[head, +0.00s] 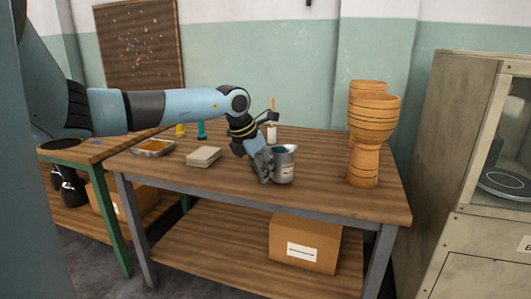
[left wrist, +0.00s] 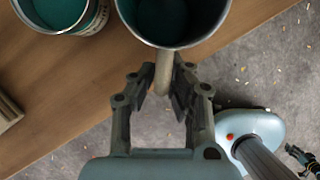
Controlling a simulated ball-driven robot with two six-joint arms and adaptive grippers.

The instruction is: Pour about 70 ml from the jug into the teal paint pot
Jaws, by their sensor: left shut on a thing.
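The grey metal jug (head: 284,152) is at the front middle of the table, looking roughly upright. In the left wrist view the jug (left wrist: 222,12) holds teal liquid, and its handle sits between my fingers. My left gripper (head: 266,167) is shut on that handle; its fingers also show in the left wrist view (left wrist: 163,98). The teal paint pot (left wrist: 97,20), a metal-rimmed can with teal inside, stands beside the jug at upper left. I cannot make it out separately in the head view. A small dark jointed part, perhaps my right gripper (left wrist: 300,155), shows at lower right.
The wooden table (head: 330,198) has a pale block (head: 203,157) and a shallow tray (head: 154,147) at left. A white bottle (head: 272,135) stands behind the jug. Wooden goblet drums (head: 366,140) stand at right. Bare tabletop lies between jug and drums.

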